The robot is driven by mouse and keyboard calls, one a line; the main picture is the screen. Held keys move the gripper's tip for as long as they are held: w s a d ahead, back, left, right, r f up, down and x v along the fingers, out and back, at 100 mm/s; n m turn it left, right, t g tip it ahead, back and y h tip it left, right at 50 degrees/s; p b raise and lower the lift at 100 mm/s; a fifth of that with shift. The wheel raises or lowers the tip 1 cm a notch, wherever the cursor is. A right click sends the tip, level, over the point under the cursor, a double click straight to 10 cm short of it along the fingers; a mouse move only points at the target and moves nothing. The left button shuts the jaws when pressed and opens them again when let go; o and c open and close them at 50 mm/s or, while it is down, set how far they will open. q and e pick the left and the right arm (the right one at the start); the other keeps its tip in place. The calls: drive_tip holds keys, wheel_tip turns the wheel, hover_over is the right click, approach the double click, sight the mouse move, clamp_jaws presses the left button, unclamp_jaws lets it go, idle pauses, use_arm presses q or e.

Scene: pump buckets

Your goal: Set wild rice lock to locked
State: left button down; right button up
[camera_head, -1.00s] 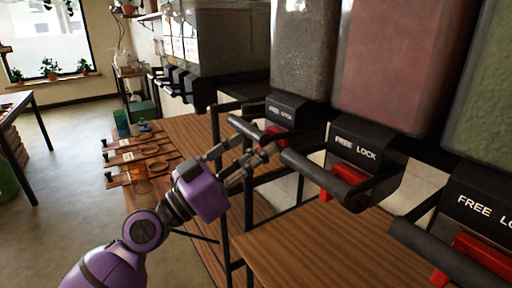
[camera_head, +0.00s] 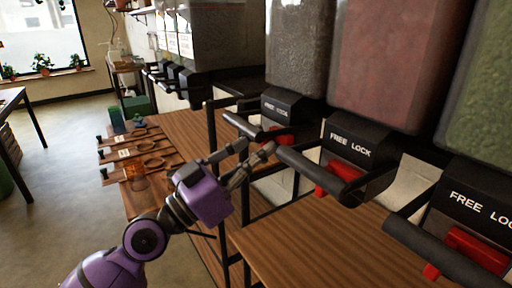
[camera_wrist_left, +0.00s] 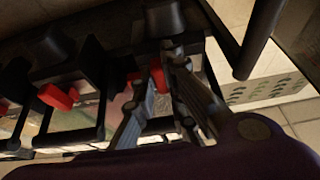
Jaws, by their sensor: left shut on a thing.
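The wild rice dispenser (camera_head: 297,50), which I take to be the dark grey-grained one, is the leftmost of the three near dispensers. Its black front has a blurred FREE LOCK label and a red lock tab (camera_head: 283,136) below it, toward the right, LOCK side. My left gripper (camera_head: 255,151) reaches up to this tab from below left. In the left wrist view, the red tab (camera_wrist_left: 157,75) shows between the fingertips, and the fingers are shut on it. Part of the tab is hidden by the fingers and the black handle bar (camera_head: 242,126). My right gripper is not in view.
A red-grained dispenser (camera_head: 385,65) and a green one (camera_head: 482,80) stand to the right, with their own red tabs and protruding black handles. A wooden counter (camera_head: 310,240) lies below.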

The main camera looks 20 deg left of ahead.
use_arm(q)
drive_tip(key=c, duration=1.8)
unclamp_jaws()
drive_tip(key=shift+s+d, duration=0.2)
drive_tip(key=shift+d, duration=0.05)
drive_tip(key=v, duration=1.2)
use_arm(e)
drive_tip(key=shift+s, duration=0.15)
